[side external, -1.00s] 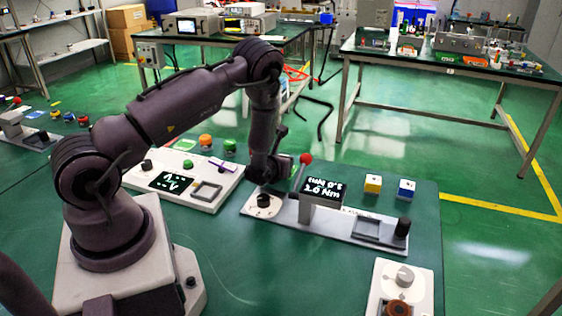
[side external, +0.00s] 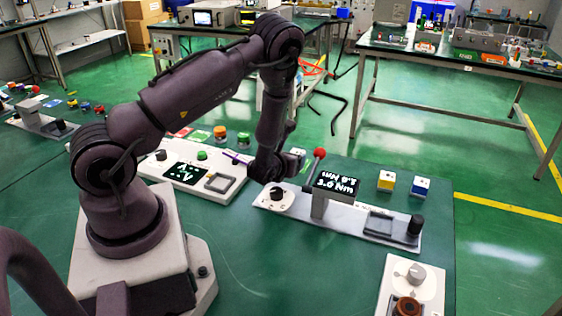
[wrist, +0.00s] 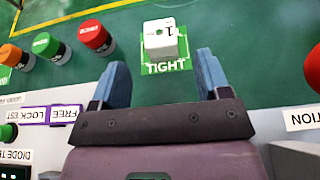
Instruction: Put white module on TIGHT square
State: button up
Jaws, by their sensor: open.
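The white module (wrist: 160,42) is a small white block with a dark mark and a "1" on it. In the wrist view it stands upright on the green TIGHT square (wrist: 166,68), whose label shows in front of it. My gripper (wrist: 161,60) is open and empty, its two blue fingers apart on the near side of the module and not around it. In the side view my gripper (side external: 268,170) is low over the table beside the test fixture, and part of the white module (side external: 298,153) shows just behind it.
Red (wrist: 95,38), green (wrist: 49,46) and orange caps stand to the left in the wrist view. Yellow (side external: 386,180) and blue (side external: 422,186) topped cubes sit farther right.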

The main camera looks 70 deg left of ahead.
jog(key=v, duration=0.5)
jog(key=shift+s+d+r, duration=0.15)
jog(key=shift+s+d, duration=0.05)
jog(key=shift+d, duration=0.05)
jog(key=shift+r, duration=0.3)
jog(key=s+r+n+g+y, duration=0.2)
jog(key=s+r+n+g, duration=0.25)
jog(key=r+n, duration=0.4)
jog(key=s+r+n+g+y, duration=0.25)
jog(key=r+n+g, duration=0.25)
jog(key=r+n, duration=0.4)
jog(key=s+d+r+n+t+h, duration=0.2)
jog(key=s+d+r+n+h, duration=0.1)
jog(key=d+h, duration=0.4)
jog(key=s+d+r+n+t+h, duration=0.3)
jog(key=d+r+n+h, duration=0.3)
jog(key=d, duration=0.6)
jog(key=shift+s+d+r+h, duration=0.3)
jog(key=shift+s+r+h, duration=0.25)
jog(key=shift+r, duration=0.3)
jog(key=shift+n+t, duration=0.25)
